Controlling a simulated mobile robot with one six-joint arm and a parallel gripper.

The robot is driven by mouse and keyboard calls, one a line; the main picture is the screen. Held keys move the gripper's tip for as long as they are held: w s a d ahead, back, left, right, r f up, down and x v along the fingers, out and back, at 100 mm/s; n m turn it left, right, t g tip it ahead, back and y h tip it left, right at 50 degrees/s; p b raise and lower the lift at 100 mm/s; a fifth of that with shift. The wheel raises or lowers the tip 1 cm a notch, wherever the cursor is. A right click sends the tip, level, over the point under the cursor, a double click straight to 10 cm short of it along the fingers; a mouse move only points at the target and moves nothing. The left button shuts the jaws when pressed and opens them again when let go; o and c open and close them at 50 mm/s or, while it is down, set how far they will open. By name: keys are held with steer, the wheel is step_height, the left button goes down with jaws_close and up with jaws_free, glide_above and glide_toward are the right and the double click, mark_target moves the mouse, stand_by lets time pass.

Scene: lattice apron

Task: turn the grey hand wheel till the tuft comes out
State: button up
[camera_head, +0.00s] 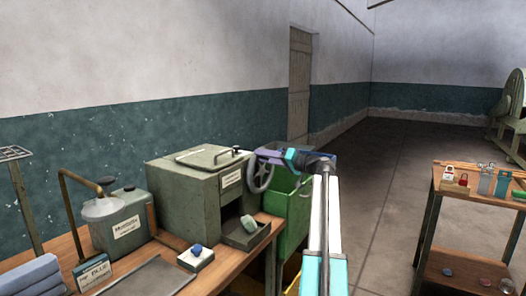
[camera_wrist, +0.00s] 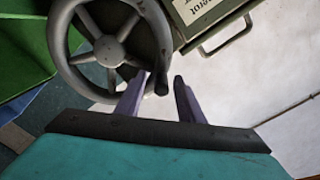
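The grey hand wheel (camera_head: 262,177) is on the right side of the green metal machine (camera_head: 205,180). In the wrist view the spoked wheel (camera_wrist: 107,48) fills the upper left, with a dark handle knob (camera_wrist: 161,84) at its lower right rim. My gripper (camera_wrist: 160,82) is open, its two purple fingers apart, with the knob seen between the tips, nearer the left one. I cannot tell whether they touch. In the head view my gripper (camera_head: 264,154) is at the top of the wheel.
A white block (camera_head: 196,261) with a blue lump stands on the bench, left of the tray. A can with a bent pipe (camera_head: 119,222) is left of the machine. A green bin (camera_head: 293,220) is below my arm. A side table (camera_head: 480,185) stands right, across open floor.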

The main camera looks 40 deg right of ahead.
stand_by(0.3)
steer(key=b+v, duration=0.1)
steer(key=v, duration=0.7)
stand_by(0.5)
steer(key=shift+a, duration=0.1)
stand_by(0.7)
